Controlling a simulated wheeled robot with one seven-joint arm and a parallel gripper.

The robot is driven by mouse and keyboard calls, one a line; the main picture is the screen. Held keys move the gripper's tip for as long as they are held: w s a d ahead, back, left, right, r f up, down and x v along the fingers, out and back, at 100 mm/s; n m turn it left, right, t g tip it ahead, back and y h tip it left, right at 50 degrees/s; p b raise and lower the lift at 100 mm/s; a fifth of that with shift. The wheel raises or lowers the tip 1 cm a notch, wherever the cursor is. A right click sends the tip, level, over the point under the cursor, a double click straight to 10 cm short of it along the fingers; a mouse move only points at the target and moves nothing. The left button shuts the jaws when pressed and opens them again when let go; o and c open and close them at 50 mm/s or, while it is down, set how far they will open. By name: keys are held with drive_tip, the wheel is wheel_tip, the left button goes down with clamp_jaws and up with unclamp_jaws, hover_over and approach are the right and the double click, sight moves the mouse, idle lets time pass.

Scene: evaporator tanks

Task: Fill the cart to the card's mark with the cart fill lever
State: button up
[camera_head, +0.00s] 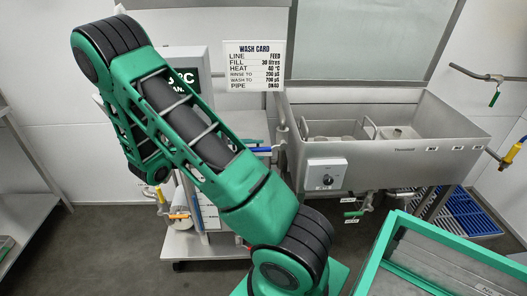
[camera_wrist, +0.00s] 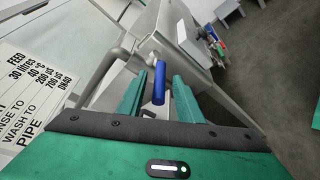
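The wash card (camera_head: 255,66) hangs on the back wall and reads fill 30 litres; its turned text also shows in the wrist view (camera_wrist: 32,95). The cart (camera_head: 196,244) stands behind my arm, mostly hidden, so its fill level does not show. A blue-handled lever (camera_head: 263,149) sits on a pipe left of the steel sink. In the wrist view a blue lever (camera_wrist: 159,83) stands between the fingers of my gripper (camera_wrist: 160,80). The fingers are apart, with a gap on the right side; contact on the left is unclear. My gripper is hidden in the head view.
The steel sink (camera_head: 400,170) with a dial box (camera_head: 326,175) stands right of the lever. An orange-handled valve (camera_head: 179,216) is low on the cart side. A green-framed bin (camera_head: 440,262) is at front right, and a shelf (camera_head: 22,150) at left.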

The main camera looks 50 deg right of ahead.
sight(267, 150)
drive_tip(key=shift+x, duration=2.45)
clamp_jaws()
